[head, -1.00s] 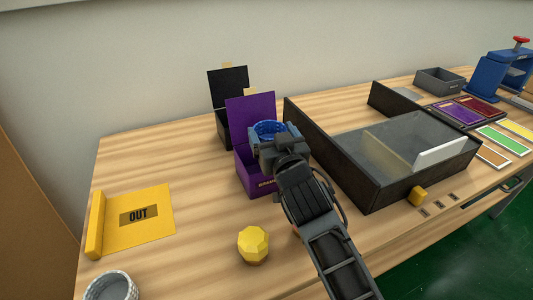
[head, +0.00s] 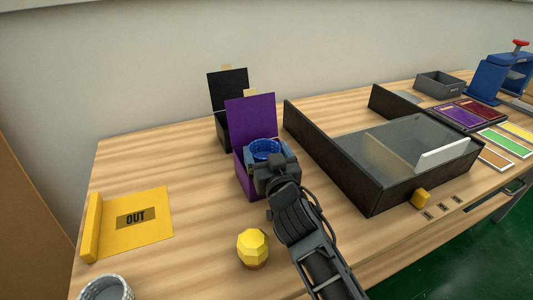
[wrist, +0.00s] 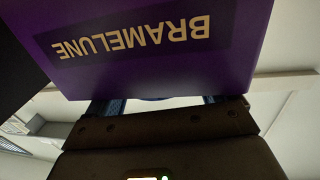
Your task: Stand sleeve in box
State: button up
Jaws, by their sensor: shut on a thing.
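The purple box (head: 251,119) stands open on the table with its lid raised at the back. My gripper (head: 268,160) is shut on the blue sleeve (head: 265,146), whose round open rim faces up in front of the raised lid. The sleeve is over or partly inside the box opening. My gripper hides its lower part, so I cannot tell how deep it sits. In the wrist view, my fingers (wrist: 166,101) run behind the box's edge and only a sliver of blue shows between them.
A black open box (head: 228,92) stands just behind the purple one. A dark tray with a clear cover (head: 400,140) is to the right. A yellow faceted cap (head: 253,246) stands at front. The yellow OUT mat (head: 158,205) lies left, with bare table between.

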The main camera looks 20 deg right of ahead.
jog(key=shift+f, duration=0.25)
jog(key=shift+s+f+b, duration=0.1)
jog(key=shift+f+b, duration=0.25)
jog(key=shift+b, duration=0.1)
jog(key=o, duration=0.8)
jog(key=shift+f, duration=0.2)
jog(key=shift+r, duration=0.1)
jog(key=shift+r+p, duration=0.6)
jog(key=shift+p, duration=0.3)
jog(key=s+a+b, duration=0.1)
jog(key=s+b, duration=0.1)
jog(key=s, duration=0.9)
jog(key=shift+s+a+r, duration=0.3)
jog(key=shift+s, duration=0.1)
